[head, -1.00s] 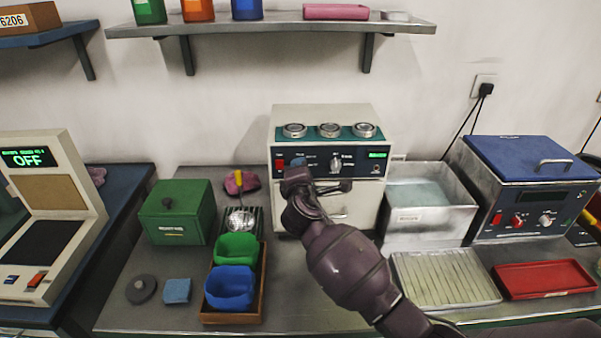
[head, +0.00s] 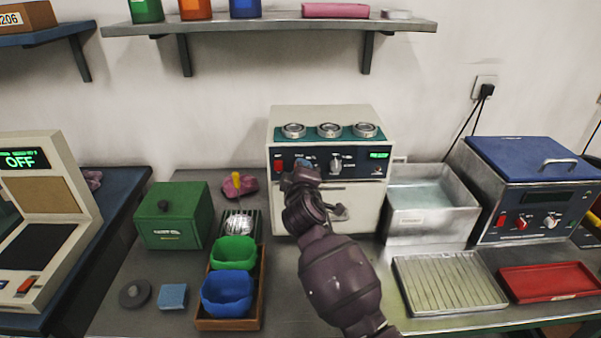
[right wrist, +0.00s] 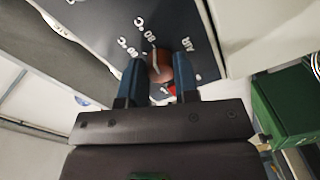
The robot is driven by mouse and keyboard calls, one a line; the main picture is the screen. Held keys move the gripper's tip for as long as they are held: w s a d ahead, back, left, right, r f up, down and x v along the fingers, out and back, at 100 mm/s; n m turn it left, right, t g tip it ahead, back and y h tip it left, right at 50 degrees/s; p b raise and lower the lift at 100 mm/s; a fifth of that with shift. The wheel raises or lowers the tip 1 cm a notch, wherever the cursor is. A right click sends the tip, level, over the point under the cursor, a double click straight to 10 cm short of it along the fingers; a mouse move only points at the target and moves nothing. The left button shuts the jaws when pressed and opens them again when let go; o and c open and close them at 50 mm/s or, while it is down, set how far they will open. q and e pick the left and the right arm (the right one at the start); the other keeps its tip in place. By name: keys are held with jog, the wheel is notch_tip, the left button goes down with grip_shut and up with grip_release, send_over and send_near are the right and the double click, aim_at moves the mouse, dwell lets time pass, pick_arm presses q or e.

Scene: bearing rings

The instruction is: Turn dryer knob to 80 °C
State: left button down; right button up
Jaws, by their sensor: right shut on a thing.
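The dryer (head: 355,210) is a beige box with a dark blue front panel, at the middle of the head view. In the right wrist view its reddish-brown knob (right wrist: 160,67) sits between the two blue fingers of my right gripper (right wrist: 155,75), which is shut on it. A pale line at the knob's upper edge points roughly toward the 80 °C label (right wrist: 145,28); 60 °C and AIR labels lie to either side. In the head view my right gripper (head: 304,165) is at the panel's left part and hides this knob. My left gripper is not in view.
A second knob (head: 336,163) and a red switch (head: 279,165) flank my gripper on the panel. Several metal rings lie on the dryer's top. A green box (head: 172,225) and a wooden tray (head: 232,324) stand left; a metal basin (head: 430,225) stands right.

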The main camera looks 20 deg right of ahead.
jog(key=shift+f, duration=0.1)
dwell(0.4)
jog(key=o, duration=0.9)
jog(key=shift+s, duration=0.15)
jog(key=v, duration=1)
jog(key=shift+s+a, duration=0.15)
jog(key=shift+s, duration=0.15)
